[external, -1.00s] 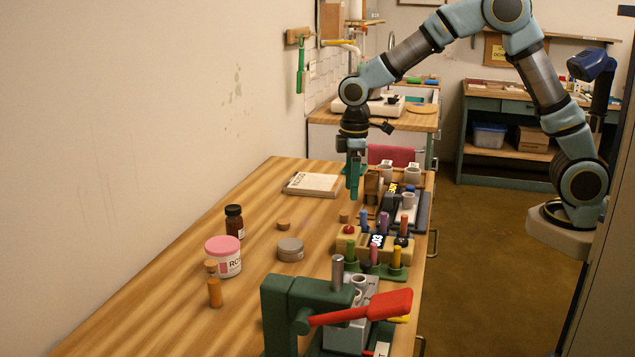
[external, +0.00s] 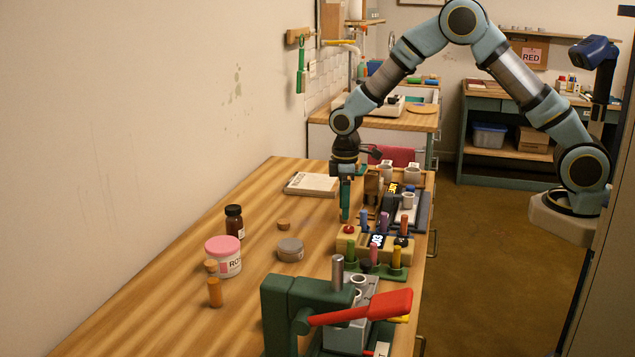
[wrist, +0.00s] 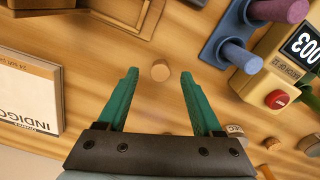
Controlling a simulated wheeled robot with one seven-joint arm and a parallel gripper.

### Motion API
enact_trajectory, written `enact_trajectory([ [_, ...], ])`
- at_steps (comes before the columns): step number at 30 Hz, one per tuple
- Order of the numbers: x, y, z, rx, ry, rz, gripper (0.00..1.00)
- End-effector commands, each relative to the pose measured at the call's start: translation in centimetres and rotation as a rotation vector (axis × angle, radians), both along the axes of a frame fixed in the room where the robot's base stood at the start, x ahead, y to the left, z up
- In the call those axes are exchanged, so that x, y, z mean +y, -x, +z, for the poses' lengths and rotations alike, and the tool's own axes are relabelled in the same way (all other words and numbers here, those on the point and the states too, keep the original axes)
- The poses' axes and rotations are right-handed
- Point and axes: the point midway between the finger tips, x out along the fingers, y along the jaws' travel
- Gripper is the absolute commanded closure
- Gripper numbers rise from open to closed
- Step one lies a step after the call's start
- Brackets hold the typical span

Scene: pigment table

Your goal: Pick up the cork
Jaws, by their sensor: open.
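In the wrist view a small round tan cork (wrist: 160,71) stands on the wooden table, between and slightly beyond the tips of my gripper (wrist: 158,77). The green fingers are spread with clear gaps to both sides of the cork. I see no contact. In the external view my gripper (external: 345,213) points down, low over the table left of the pigment rack; it hides the cork there. A similar cork-like piece (external: 284,224) lies farther left on the table.
A stand with blue and purple sticks (wrist: 239,57) and a yellowish block with a red button (wrist: 277,100) are close to the right. A book labelled INDIGO (wrist: 28,95) lies left. A grey tin (external: 290,250) and pink-lidded jar (external: 223,262) stand nearer the external camera.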

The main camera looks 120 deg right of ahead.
Motion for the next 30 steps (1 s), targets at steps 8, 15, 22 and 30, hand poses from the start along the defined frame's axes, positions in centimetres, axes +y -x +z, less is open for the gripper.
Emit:
enact_trajectory([
  [8,0.0,0.0,-1.6,0.0,0.001,0.0,0.33],
  [15,0.0,0.0,-1.6,0.0,0.001,0.0,0.46],
  [22,0.0,0.0,-1.6,0.0,0.001,0.0,0.72],
  [30,0.0,0.0,-1.6,0.0,0.001,0.0,1.0],
])
